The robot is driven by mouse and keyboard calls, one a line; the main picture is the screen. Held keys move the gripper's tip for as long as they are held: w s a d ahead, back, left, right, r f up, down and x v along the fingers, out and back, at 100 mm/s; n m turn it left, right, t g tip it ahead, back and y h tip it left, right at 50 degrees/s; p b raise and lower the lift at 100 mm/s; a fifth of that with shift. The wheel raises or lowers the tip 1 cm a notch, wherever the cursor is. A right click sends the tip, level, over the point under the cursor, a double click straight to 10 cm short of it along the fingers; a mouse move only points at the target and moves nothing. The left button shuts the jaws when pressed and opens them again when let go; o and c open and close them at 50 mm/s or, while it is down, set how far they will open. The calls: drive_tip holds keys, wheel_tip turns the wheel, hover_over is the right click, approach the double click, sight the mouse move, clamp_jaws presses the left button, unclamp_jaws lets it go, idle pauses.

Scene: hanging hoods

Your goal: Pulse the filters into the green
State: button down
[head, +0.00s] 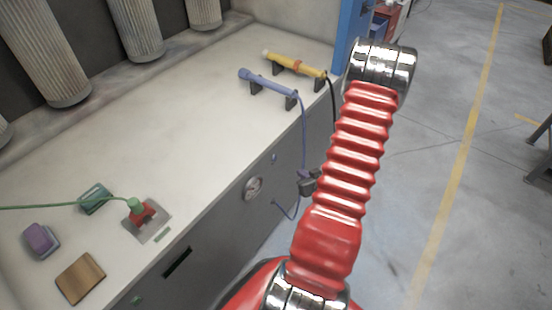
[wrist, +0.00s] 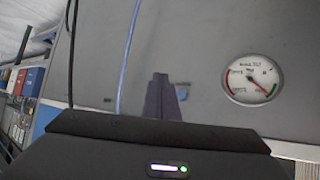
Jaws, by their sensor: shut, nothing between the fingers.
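A round dial gauge (head: 253,188) sits on the grey front panel of the bench. In the wrist view the gauge (wrist: 252,79) has a white face with coloured arcs, and its needle slants to the lower right, near a red mark. Pale pleated filters (head: 136,28) hang above the bench at the back left. A red valve-like part (head: 142,214) with a green hose stands on a metal plate on the bench top. My gripper (head: 308,183) is partly behind my red arm, close to the front panel. In the wrist view its dark fingers (wrist: 161,97) are together and empty, left of the gauge.
A blue wand (head: 268,83) and a yellow wand (head: 294,64) rest on stands at the bench's front edge. The blue cable (wrist: 130,50) hangs near my fingers. A purple block (head: 40,238) and wooden block (head: 80,278) lie front left.

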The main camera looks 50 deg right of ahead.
drive_tip(key=w, duration=0.8)
drive_tip(key=shift+w+a, duration=0.15)
drive_tip(key=shift+a, duration=0.25)
drive_tip(key=shift+w, duration=0.75)
idle(2.8)
drive_tip(key=shift+s, duration=0.8)
drive_tip(key=shift+s+d, duration=0.15)
drive_tip(key=shift+s, duration=1.1)
drive_tip(key=shift+s+d, duration=0.1)
drive_tip(key=shift+s, duration=1.15)
